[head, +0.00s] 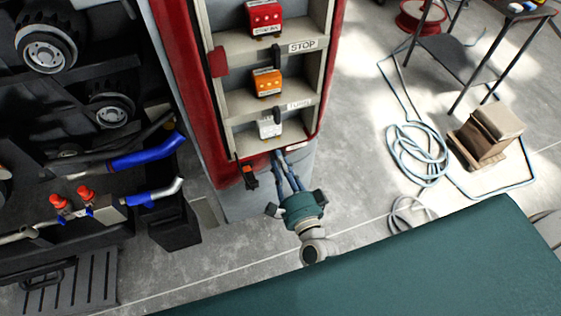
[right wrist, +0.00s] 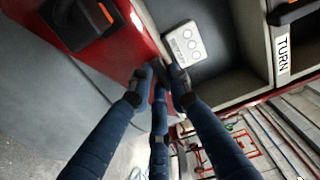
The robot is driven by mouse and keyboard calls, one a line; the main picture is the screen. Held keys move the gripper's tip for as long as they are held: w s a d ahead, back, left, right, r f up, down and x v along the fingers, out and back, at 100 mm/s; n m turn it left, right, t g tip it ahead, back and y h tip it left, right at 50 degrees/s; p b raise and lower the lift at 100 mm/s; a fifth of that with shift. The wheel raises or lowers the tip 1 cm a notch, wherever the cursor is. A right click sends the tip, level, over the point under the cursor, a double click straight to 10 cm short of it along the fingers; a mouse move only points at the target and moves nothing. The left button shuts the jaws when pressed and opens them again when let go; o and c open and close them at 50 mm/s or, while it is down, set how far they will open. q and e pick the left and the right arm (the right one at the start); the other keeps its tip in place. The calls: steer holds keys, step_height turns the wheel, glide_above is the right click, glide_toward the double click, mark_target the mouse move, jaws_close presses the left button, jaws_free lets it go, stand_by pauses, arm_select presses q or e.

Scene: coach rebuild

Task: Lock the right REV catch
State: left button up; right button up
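The white unit (head: 270,125) sits in the lowest compartment of the red-and-grey lamp cabinet; its face with round spots shows in the right wrist view (right wrist: 183,44). My right gripper (head: 278,154) reaches up to the lower sill of that compartment. In the right wrist view its blue fingertips (right wrist: 161,80) converge near the sill, close below the white unit, with a small dark piece (right wrist: 162,72) between them. I cannot tell whether they press on this piece or whether it is the catch. A black catch-like part with orange (head: 250,177) hangs at the cabinet's lower left corner. My left gripper is not in view.
Orange (head: 265,82) and red (head: 264,18) units sit in the compartments above, with black parts beside them. A dark rack with wheels and blue pipes (head: 148,153) stands at the left. A teal surface (head: 400,270) fills the front. A coiled hose (head: 418,155) lies at right.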

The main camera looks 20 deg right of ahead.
jaws_close()
steer(key=shift+d+r+n+p, duration=0.15)
steer(key=shift+n+p, duration=1.3)
steer(key=shift+n, duration=3.05)
steer(key=shift+d+n+p, duration=0.1)
steer(key=shift+n+p, duration=1.35)
steer(key=shift+n, duration=3.05)
steer(key=o, duration=0.7)
jaws_free()
steer(key=shift+o, duration=0.2)
